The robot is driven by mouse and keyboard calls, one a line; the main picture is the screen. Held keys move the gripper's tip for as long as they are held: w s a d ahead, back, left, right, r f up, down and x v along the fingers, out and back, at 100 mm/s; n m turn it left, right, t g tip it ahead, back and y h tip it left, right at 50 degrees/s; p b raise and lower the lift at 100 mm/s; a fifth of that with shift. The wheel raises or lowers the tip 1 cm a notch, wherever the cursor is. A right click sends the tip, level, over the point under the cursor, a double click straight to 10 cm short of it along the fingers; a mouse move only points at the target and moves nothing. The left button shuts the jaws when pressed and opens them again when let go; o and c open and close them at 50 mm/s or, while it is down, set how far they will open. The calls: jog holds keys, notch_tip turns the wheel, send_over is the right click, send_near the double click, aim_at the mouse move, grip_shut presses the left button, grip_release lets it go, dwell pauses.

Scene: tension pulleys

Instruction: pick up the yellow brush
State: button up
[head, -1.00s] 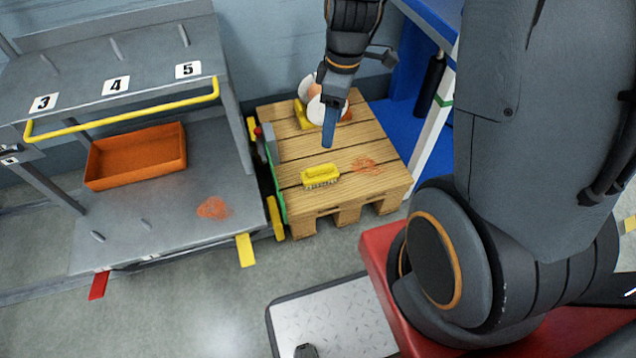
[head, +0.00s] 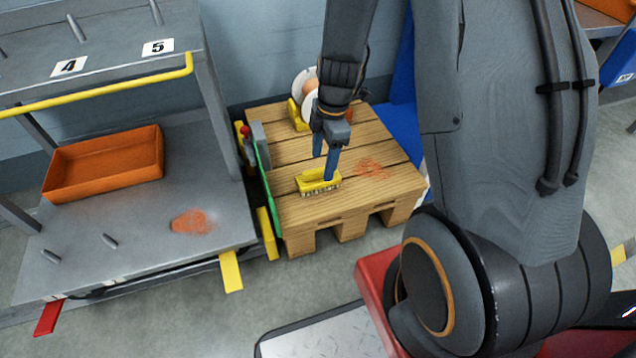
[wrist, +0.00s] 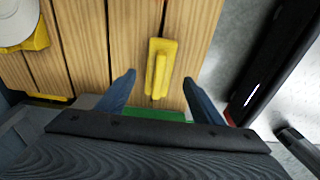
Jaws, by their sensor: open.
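The yellow brush (head: 317,181) lies bristles down on the wooden pallet table, near its front edge. In the wrist view the yellow brush (wrist: 160,68) shows its raised handle, lying between and ahead of the two fingers. My gripper (head: 324,180) points down at the brush in the head view, with its blue fingertips close above or beside the handle. In the wrist view my gripper (wrist: 158,80) is open, one blue finger on each side, with nothing between the tips. I cannot tell whether a finger touches the brush.
The wooden pallet (head: 296,154) carries an orange stain (head: 373,169) and a white-and-yellow pulley (head: 303,92) behind my gripper. A green-edged grey fixture (head: 259,150) borders its left side. A metal cart (head: 120,225) with an orange tray (head: 105,164) stands left.

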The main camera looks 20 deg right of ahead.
aim_at(319, 169)
jog(key=shift+w+a+f+b, duration=0.1)
jog(key=shift+a+f+b, duration=0.1)
jog(key=shift+f+b, duration=0.6)
jog(key=shift+s+a+f+b, duration=0.1)
jog(key=shift+a+f+b, duration=0.2)
jog(key=shift+f, duration=0.85)
jog(key=shift+w+a+f+b, duration=0.1)
jog(key=shift+f+b, duration=0.55)
jog(key=shift+f, duration=0.35)
